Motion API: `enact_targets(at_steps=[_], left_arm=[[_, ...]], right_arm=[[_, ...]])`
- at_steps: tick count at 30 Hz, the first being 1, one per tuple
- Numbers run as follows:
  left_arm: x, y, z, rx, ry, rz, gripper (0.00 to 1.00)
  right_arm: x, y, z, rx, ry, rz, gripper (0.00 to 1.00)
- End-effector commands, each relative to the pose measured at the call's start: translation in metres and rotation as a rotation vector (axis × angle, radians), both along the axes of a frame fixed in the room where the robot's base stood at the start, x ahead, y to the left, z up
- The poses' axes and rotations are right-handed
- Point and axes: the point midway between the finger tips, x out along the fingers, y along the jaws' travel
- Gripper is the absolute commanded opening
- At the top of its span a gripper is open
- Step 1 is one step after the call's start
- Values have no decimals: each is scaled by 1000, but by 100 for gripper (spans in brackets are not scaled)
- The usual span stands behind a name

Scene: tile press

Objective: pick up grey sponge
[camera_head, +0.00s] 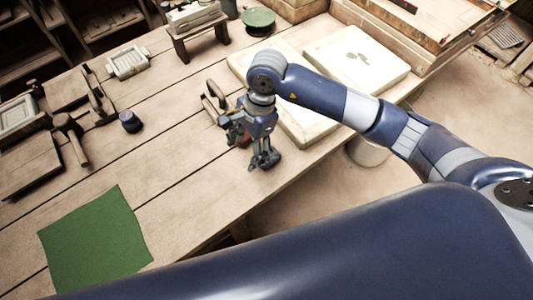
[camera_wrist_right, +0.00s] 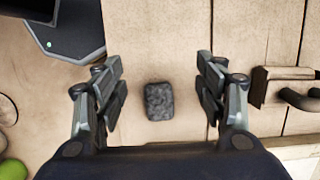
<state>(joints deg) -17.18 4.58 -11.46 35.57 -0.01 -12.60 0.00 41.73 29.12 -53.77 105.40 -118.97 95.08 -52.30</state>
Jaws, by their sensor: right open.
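The grey sponge (camera_wrist_right: 159,101) is a small, dark, rough block lying on the wooden table in the right wrist view. It sits between the two spread fingers of my right gripper (camera_wrist_right: 160,95), with a gap on each side. In the head view my right gripper (camera_head: 262,160) is over the table near its front edge, pointing down, and hides the sponge there. The right gripper is open and empty. My left gripper is not in view.
A green mat (camera_head: 95,243) lies at the front left of the table. Pale slabs (camera_head: 357,58) lie behind and right of my right arm. A dark blue jar (camera_head: 130,121), a mallet (camera_head: 70,135) and a small wooden stand (camera_head: 197,30) are on the table. Bare planks lie between.

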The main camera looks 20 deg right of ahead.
Motion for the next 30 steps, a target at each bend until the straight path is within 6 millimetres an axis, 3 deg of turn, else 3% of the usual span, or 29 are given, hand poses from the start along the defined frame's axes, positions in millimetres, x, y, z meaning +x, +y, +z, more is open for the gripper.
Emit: enact_targets(at_steps=[1, 3, 6, 15, 23, 30], left_arm=[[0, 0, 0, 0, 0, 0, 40], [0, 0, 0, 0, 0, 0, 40], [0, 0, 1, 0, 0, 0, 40], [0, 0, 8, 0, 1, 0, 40], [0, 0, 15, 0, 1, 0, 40], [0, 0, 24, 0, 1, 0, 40]], right_arm=[[8, -20, 1, -84, -22, 14, 65], [14, -41, 1, -171, -38, 26, 65], [19, -57, 1, -235, -47, 32, 65], [18, -60, -42, -247, -44, 33, 65], [18, -60, -63, -244, -44, 31, 65], [19, -62, -98, -243, -46, 32, 65]])
